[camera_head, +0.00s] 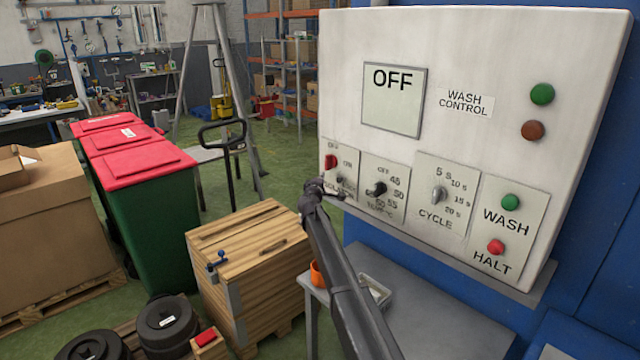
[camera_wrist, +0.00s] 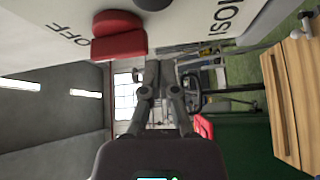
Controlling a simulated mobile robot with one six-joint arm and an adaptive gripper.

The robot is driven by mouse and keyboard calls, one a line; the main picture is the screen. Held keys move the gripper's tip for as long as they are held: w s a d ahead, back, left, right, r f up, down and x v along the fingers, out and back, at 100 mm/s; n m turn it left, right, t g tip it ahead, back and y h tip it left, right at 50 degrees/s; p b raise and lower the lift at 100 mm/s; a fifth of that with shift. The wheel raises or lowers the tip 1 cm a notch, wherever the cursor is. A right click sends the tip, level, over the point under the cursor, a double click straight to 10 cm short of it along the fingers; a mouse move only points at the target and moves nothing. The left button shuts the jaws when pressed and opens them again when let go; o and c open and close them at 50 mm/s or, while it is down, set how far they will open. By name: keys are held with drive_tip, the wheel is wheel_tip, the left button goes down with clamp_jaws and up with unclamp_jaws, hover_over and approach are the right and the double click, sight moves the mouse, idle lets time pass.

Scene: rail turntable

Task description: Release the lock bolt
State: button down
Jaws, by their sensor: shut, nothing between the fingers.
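No part that I can clearly identify as a lock bolt shows in either view. A white wash control panel (camera_head: 470,60) fills the right of the head view, with an OFF display. A red isolator handle (camera_head: 330,162) is at the panel's lower left; it also shows large in the wrist view (camera_wrist: 120,44), near an OFF label. My gripper (camera_head: 312,188) is shut and empty, just below the isolator in the head view. In the wrist view its closed fingers (camera_wrist: 154,72) point past the red handle, apparently apart from it.
A temperature knob (camera_head: 376,189), a cycle knob (camera_head: 438,195), a green WASH button (camera_head: 510,202) and a red HALT button (camera_head: 495,246) line the panel. A grey table (camera_head: 440,300) stands below. A wooden crate (camera_head: 250,240) with small blue-knobbed hardware and green bins (camera_head: 150,210) stand left.

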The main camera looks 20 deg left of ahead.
sight(340, 180)
drive_tip(key=d, duration=0.3)
drive_tip(key=shift+w+d+f+b, duration=0.15)
drive_tip(key=shift+d+f+b, duration=0.1)
drive_tip(key=shift+d+b, duration=0.1)
drive_tip(key=shift+s+d, duration=0.35)
drive_tip(key=shift+d, duration=0.55)
drive_tip(key=shift+s+d, duration=0.35)
drive_tip(key=shift+d, duration=0.5)
drive_tip(key=shift+a, duration=0.1)
